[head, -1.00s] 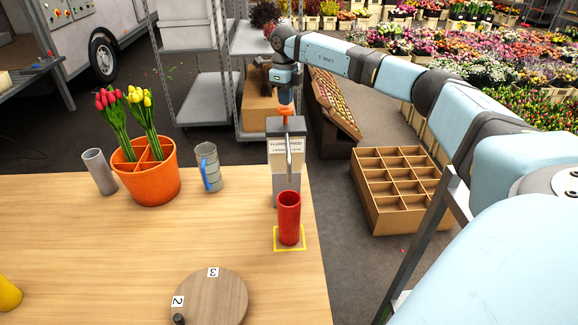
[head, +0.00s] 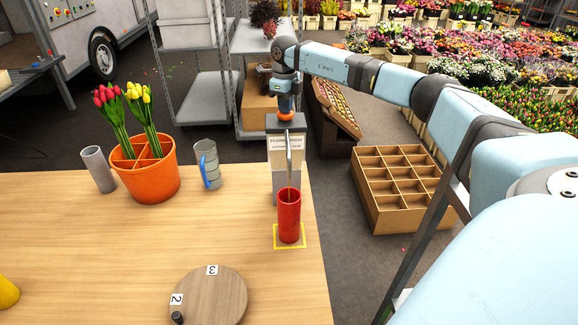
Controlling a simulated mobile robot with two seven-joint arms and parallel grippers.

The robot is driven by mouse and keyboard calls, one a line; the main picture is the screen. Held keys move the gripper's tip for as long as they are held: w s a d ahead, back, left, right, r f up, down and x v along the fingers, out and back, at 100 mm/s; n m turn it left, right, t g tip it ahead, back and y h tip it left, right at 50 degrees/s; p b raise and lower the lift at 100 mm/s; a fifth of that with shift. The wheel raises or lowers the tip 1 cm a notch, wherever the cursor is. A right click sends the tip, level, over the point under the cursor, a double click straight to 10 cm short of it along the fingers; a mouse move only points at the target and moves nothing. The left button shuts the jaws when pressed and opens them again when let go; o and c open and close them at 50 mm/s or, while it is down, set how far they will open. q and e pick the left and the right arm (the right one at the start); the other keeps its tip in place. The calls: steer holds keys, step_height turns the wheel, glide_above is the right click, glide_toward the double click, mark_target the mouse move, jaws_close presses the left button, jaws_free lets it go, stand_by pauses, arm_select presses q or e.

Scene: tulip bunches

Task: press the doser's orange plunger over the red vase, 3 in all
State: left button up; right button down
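The doser (head: 286,150) stands at the table's right back edge, a grey and pale box with a label and a thin metal spout. Its orange plunger (head: 286,116) is low against the doser's top. The red vase (head: 289,216) stands upright in a yellow square outline in front of the doser, with the spout reaching its mouth. My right gripper (head: 285,106) points down on the plunger, apparently touching it. Its fingers look together as one narrow tip, with nothing held between them. My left gripper is not in view.
An orange pot (head: 152,184) holds red and yellow tulips. A round wooden disc (head: 215,295) with labels 2 and 3 lies in front. A yellow object (head: 7,293) is at the left.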

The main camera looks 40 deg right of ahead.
step_height(320, 180, up, 8)
steer(key=p, duration=0.5)
steer(key=shift+p, duration=0.4)
stand_by(0.3)
